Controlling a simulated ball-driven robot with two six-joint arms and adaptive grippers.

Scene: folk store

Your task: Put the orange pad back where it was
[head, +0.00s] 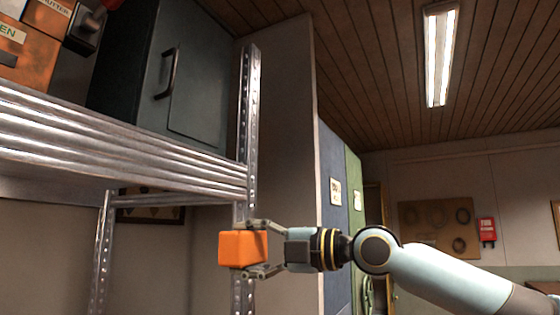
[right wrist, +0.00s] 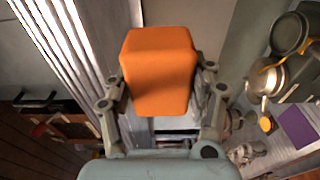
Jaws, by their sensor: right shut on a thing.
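The orange pad (head: 238,249) is a rounded orange block in the head view, just in front of the metal shelf post. My right gripper (head: 262,250) comes in from the right and is shut on it, one finger above and one below. In the right wrist view the orange pad (right wrist: 158,70) sits between the two fingers of my right gripper (right wrist: 160,92). The pad is below the level of the upper metal shelf (head: 120,140). My left gripper is in neither view.
A dark cabinet (head: 165,80) with a handle and several boxes (head: 40,45) stand on the upper shelf. The perforated post (head: 249,120) rises close behind the pad. Pots (right wrist: 275,75) and a purple item (right wrist: 299,126) show at the right of the right wrist view.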

